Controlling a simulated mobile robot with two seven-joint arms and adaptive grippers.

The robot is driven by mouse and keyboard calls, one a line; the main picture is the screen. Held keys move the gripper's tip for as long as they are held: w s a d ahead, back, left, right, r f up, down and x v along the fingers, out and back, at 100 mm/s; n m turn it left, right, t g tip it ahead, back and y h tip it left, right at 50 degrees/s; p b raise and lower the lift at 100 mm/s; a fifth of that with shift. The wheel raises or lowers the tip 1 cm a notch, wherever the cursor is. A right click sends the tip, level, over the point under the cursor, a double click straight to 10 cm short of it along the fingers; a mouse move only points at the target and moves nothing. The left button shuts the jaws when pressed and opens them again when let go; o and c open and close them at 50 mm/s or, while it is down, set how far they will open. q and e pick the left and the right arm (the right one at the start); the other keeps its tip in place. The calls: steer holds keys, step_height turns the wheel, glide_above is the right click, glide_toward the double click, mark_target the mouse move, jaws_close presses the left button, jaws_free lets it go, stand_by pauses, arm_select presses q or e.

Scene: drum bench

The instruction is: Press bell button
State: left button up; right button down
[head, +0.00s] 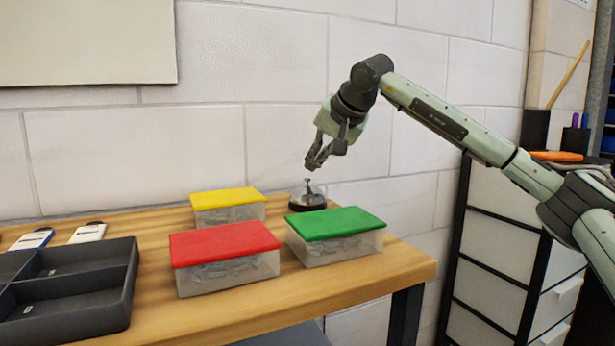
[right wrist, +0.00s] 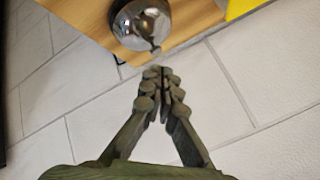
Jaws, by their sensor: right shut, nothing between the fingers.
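The bell (head: 307,198) stands at the back of the wooden bench, behind the green-lidded box. It has a dark base, a shiny dome and a small button (head: 308,182) on top. My right gripper (head: 314,166) is shut and empty, a little above the bell, pointing down. In the right wrist view the bell dome (right wrist: 140,28) shows at the top, with its button (right wrist: 155,50) just beyond my shut fingertips (right wrist: 160,74). A small gap seems to lie between fingertips and button. My left gripper is not in view.
Boxes with a yellow lid (head: 227,198), a red lid (head: 224,243) and a green lid (head: 335,223) stand around the bell's front and left. A dark divided tray (head: 122,290) sits at the left. The wall (head: 285,130) is close behind the bell.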

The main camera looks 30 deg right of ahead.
step_height(320, 180, up, 6)
steer(key=p, duration=0.5)
steer(key=shift+f, duration=0.2)
stand_by(0.3)
